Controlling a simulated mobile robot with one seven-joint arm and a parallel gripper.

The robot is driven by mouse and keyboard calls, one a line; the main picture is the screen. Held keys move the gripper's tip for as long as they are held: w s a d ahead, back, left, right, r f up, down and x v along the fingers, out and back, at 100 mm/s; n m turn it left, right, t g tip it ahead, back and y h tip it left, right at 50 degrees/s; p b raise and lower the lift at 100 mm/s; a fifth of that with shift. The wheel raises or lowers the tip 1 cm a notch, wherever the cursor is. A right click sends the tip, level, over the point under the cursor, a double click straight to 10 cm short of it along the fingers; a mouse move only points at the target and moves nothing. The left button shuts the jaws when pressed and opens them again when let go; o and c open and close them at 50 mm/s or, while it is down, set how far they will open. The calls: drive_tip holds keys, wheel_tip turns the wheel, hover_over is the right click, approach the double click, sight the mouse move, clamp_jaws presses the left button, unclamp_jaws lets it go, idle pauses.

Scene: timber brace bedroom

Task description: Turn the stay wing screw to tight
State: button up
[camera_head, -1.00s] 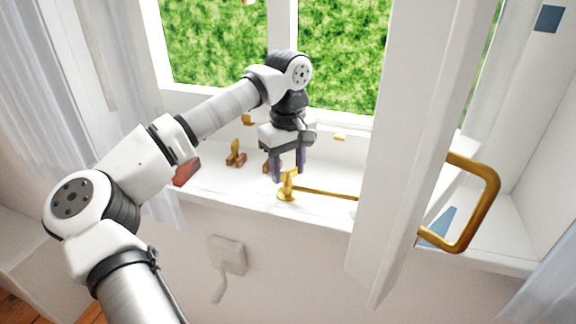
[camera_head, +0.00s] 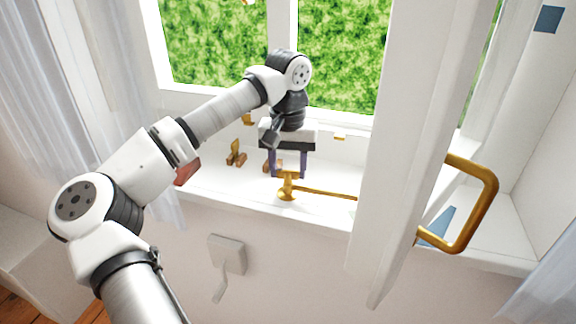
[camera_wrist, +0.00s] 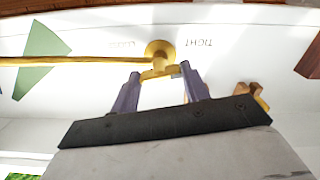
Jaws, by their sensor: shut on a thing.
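The brass stay wing screw (camera_head: 287,188) stands on the white sill at the left end of the brass stay bar (camera_head: 325,194). My gripper (camera_head: 288,175) points down from above, its two purple-grey fingers on either side of the screw's wing, shut on it. In the wrist view the screw (camera_wrist: 159,52) shows its round base and its wing between the fingertips (camera_wrist: 160,72). The printed word TIGHT (camera_wrist: 198,43) is right of the base there. A fainter word, seemingly LOOSE (camera_wrist: 122,44), is left of it. Part of the wing is hidden by the fingers.
The white casement (camera_head: 400,150) with a brass handle (camera_head: 487,205) stands open right of my gripper. Brass-and-wood pieces (camera_head: 236,154) and a red block (camera_head: 187,172) lie on the sill to the left. A crank (camera_head: 226,258) is on the wall below.

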sight(287, 170)
idle(0.3)
drive_tip(key=o, duration=1)
wheel_tip(287, 170, up, 14)
drive_tip(key=shift+f+b, duration=0.1)
drive_tip(key=shift+b, duration=0.5)
drive_tip(key=shift+a, duration=0.1)
